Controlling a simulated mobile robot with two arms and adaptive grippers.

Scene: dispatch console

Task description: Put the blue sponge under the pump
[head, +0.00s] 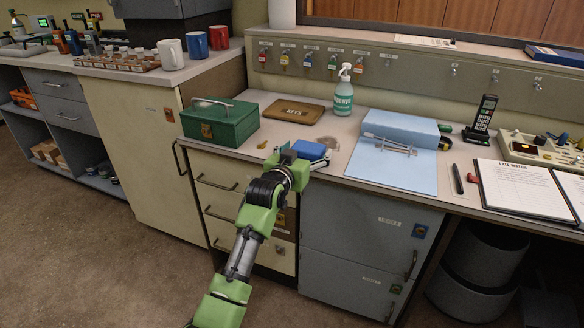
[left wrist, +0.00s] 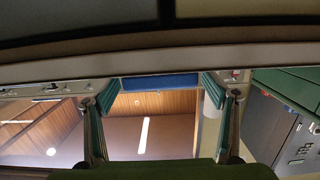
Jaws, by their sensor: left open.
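The blue sponge (head: 310,149) lies near the front edge of the counter. My left gripper (head: 302,159) is at that edge, its open fingers pointing at the sponge. In the left wrist view the sponge (left wrist: 160,82) shows as a blue strip between the tips of my open left gripper (left wrist: 160,90); whether the fingers touch it I cannot tell. A bottle with a pump-like top (head: 17,22) stands at the far left of the back counter. A green spray bottle (head: 343,95) with a white trigger head stands behind the sponge. My right gripper is not in view.
A green metal box (head: 222,126) stands left of the sponge, with a brown board (head: 293,111) behind it. A blue binder (head: 395,170) lies to the right. Mugs (head: 170,54) and a rack (head: 118,62) fill the left counter. The floor (head: 90,240) at left is clear.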

